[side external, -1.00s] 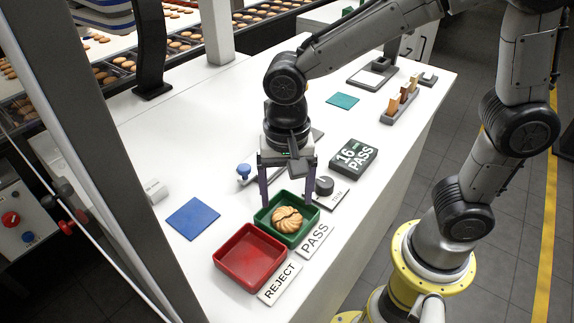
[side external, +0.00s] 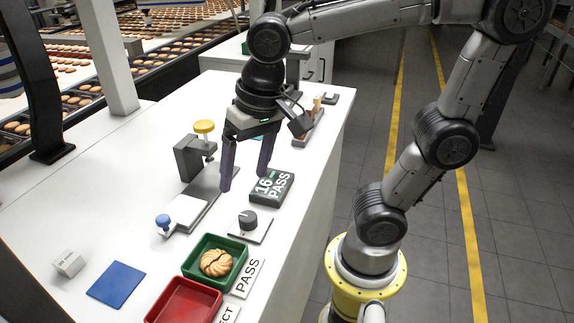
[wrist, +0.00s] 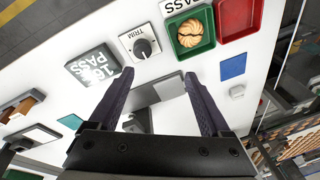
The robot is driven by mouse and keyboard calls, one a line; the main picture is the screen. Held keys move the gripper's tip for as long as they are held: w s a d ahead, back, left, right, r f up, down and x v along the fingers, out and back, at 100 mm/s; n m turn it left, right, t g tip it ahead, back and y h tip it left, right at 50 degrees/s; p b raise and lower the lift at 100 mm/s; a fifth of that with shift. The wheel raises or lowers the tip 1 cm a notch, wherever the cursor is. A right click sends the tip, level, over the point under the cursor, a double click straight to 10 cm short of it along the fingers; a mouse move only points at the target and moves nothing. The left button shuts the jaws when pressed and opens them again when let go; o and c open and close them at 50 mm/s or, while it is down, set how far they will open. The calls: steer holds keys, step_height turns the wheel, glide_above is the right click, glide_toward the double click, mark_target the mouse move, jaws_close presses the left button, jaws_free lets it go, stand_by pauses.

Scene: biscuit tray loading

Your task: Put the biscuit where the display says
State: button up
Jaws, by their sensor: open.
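The round golden biscuit (side external: 216,262), with a dark line across it, lies in the green tray (side external: 207,246) beside the PASS label (side external: 247,277). It also shows in the wrist view (wrist: 190,33). The dark display block (side external: 270,187) reads "16 PASS". The red tray (side external: 184,303) beside the green one looks empty; its label is partly cut off. My gripper (side external: 244,181) is open and empty, raised over the bench near the display, away from the biscuit. In the wrist view nothing is between its fingers (wrist: 158,73).
A TRIM knob (side external: 248,220) stands between the display and the green tray. A grey fixture with a yellow knob (side external: 204,127) and a blue-knobbed slide (side external: 163,221) stand left of my gripper. A blue pad (side external: 116,283) and small white block (side external: 69,263) lie front left.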

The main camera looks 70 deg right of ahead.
steer(key=s+d+f+n+t, duration=0.1)
steer(key=s+d+n+t, duration=0.2)
steer(key=s+d+n, duration=0.2)
steer(key=shift+s+d+f+h, duration=0.35)
steer(key=shift+s+d, duration=0.25)
steer(key=shift+s, duration=0.1)
stand_by(0.7)
